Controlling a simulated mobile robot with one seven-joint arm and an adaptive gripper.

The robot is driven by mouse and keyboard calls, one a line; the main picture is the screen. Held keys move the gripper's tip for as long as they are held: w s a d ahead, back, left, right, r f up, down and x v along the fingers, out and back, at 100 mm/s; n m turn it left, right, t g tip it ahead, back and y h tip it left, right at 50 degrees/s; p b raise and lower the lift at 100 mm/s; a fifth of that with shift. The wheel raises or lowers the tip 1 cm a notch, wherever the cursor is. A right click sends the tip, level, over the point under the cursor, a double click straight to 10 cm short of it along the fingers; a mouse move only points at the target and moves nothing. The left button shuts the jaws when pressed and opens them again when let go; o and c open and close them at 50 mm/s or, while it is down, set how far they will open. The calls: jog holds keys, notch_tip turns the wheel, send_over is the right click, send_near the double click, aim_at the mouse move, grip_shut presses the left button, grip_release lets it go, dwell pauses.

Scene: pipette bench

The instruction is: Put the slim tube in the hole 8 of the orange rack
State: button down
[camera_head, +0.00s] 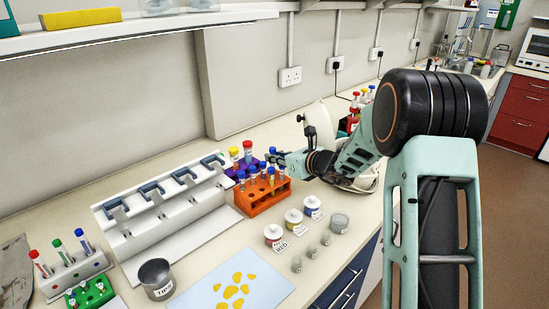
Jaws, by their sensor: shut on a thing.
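The orange rack (262,207) stands on the bench near the middle of the view, with open holes in its top and several capped tubes standing at its back and right side. My gripper (274,158) reaches in from the right, just above the rack's back right part. It is shut on a small tube with a blue cap (272,150), which I take to be the slim tube. Its lower end is hidden among the other tubes and fingers, so I cannot tell whether it is in a hole. Hole numbers are too small to read.
A purple rack (230,171) with red- and yellow-capped tubes stands close behind the orange one. A white pipette stand (165,215) is to the left. Labelled jars (273,234) and small beakers stand in front. A metal tips cup (156,278) and blue sheet (195,292) lie nearer.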

jog(key=shift+f, duration=0.25)
jog(key=c, duration=2.3)
grip_release()
jog(key=shift+o, duration=0.2)
jog(key=shift+r, duration=0.1)
jog(key=shift+r+p, duration=0.55)
jog(key=shift+s+d+r, duration=0.1)
jog(key=shift+d+r, duration=0.05)
jog(key=shift+r, duration=0.1)
jog(key=v, duration=1.1)
jog(key=shift+s+d+b, duration=0.25)
jog(key=shift+s+b, duration=0.05)
jog(key=shift+f, duration=0.1)
